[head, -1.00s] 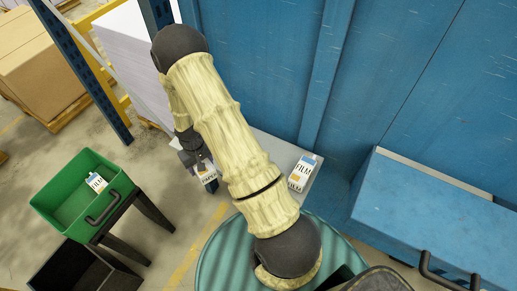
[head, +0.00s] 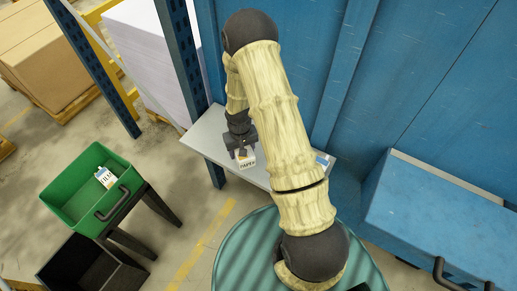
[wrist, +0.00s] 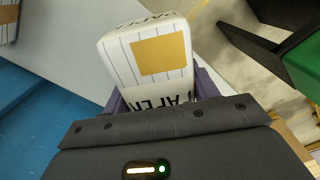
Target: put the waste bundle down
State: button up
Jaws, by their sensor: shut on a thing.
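My gripper (head: 240,146) is shut on a white bundle marked PAPER (head: 247,162), over the left part of the grey shelf (head: 204,137). In the wrist view the bundle (wrist: 145,50) sits between the purple fingers and shows pinstripes and an orange square. Whether it touches the shelf I cannot tell. Another white packet (head: 323,159) lies at the shelf's right end, mostly hidden behind my arm. A similar packet (head: 106,177) lies in the green bin (head: 75,200) at the left.
A black bin (head: 75,262) stands in front of the green one. A blue rack post (head: 183,50) rises behind the shelf's left end, beside a tall white paper stack (head: 150,60). A blue cabinet (head: 440,210) stands at the right, a teal drum top (head: 235,245) below my arm.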

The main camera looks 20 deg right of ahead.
jog(key=shift+w+d+f+b, duration=0.1)
jog(key=shift+d+f+b, duration=0.1)
jog(key=shift+d+b, duration=0.45)
jog(key=s+d+r+n+b, duration=0.2)
jog(key=d+n+b, duration=0.1)
jog(key=d+b, duration=0.9)
jog(key=shift+s+d+r+b, duration=0.15)
jog(key=shift+s+d+b, duration=0.05)
jog(key=shift+b, duration=0.15)
jog(key=shift+f, duration=3.15)
jog(key=shift+f+p, duration=0.45)
jog(key=shift+f, duration=1.45)
